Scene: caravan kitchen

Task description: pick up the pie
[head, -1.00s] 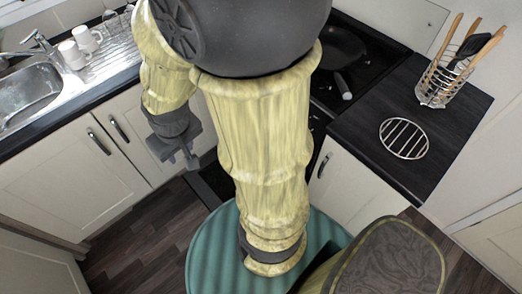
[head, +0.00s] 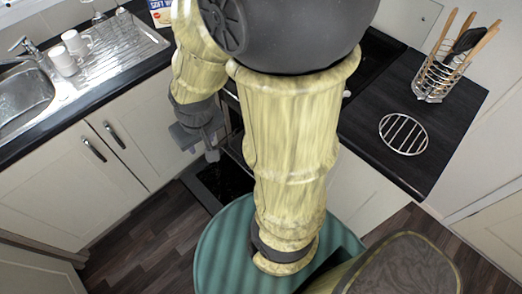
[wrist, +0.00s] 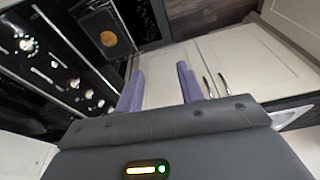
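The pie (wrist: 108,38) is a small round brown thing at the upper left of the wrist view. It sits in or on a dark, squarish tray or oven part. I cannot make it out in the head view, where my arm covers much of the cooker. My gripper (wrist: 160,88) is open and empty, with its two purple-grey fingers spread apart. The pie lies beyond the fingers and to their left, clear of them. In the head view my gripper (head: 203,143) hangs in front of the cabinets, above a dark open oven door (head: 216,184).
The cooker's knob panel (wrist: 68,75) runs down the left of the wrist view. A round wire trivet (head: 403,134) and a utensil basket (head: 440,78) stand on the right counter. White mugs (head: 70,50) stand by the sink (head: 22,98). Bare floor lies below the left cabinets.

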